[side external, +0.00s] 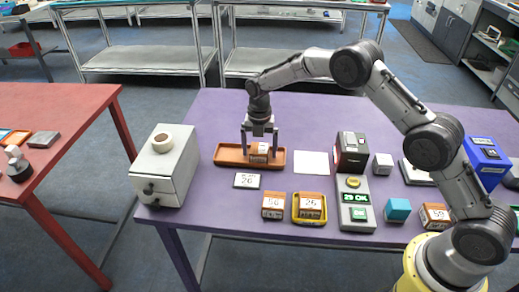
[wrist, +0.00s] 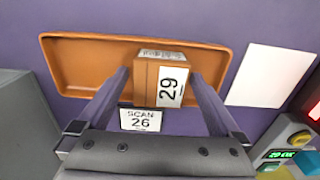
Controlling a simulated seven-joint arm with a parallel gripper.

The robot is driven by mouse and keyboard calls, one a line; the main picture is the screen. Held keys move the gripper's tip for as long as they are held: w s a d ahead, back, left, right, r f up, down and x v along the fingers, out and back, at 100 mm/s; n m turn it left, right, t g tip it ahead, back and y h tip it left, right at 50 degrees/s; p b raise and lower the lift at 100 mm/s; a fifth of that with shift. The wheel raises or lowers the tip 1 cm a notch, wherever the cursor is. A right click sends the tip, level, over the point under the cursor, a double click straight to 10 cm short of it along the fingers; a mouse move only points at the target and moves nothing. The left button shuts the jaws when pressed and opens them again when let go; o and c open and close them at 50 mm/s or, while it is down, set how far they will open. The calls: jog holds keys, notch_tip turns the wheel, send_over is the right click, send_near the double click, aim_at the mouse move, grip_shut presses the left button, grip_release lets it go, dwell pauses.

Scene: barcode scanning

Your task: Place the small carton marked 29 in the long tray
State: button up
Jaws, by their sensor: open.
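The small carton marked 29 (wrist: 171,84) is orange-brown with a white label. It sits in the long orange tray (wrist: 75,65), right of the tray's middle; in the side external view the carton (side external: 259,150) also shows inside the tray (side external: 228,154). My gripper (side external: 259,154) is low over the tray, with one finger on each side of the carton. In the wrist view the fingers (wrist: 160,76) stand apart, with gaps showing beside the carton. The gripper is open. The carton's underside is hidden, and it appears to rest on the tray floor.
A card reading SCAN 26 (wrist: 141,119) lies in front of the tray. A white sheet (side external: 311,163) lies right of it. A scanner with a green "29 OK" display (side external: 355,198), a carton in a yellow tray (side external: 310,206) and another carton (side external: 274,205) stand nearer. A grey drawer cabinet (side external: 165,165) is left.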

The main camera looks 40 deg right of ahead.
aim_at(259, 148)
jog(key=s+d+r+m+t, duration=0.1)
jog(key=s+r+m, duration=0.25)
jog(key=r, duration=0.75)
jog(key=s+d+r+m, duration=0.1)
jog(key=s+r+m, duration=0.25)
jog(key=r, duration=0.85)
jog(key=s+d+r+m+t, duration=0.1)
jog(key=s+r+m, duration=0.1)
jog(key=s+m, duration=0.35)
jog(key=s+r+m+t, duration=0.1)
jog(key=s+r+m, duration=0.1)
jog(key=s, duration=0.7)
jog(key=s+d+r+m+t, duration=0.1)
jog(key=s+r+m, duration=0.25)
jog(key=s, duration=0.35)
jog(key=s+f+m+t, duration=0.1)
jog(key=s+f+m, duration=0.4)
jog(key=s+m, duration=0.4)
jog(key=s+d, duration=0.1)
jog(key=s, duration=0.1)
jog(key=shift+s+f+t, duration=0.3)
jog(key=shift+s, duration=0.05)
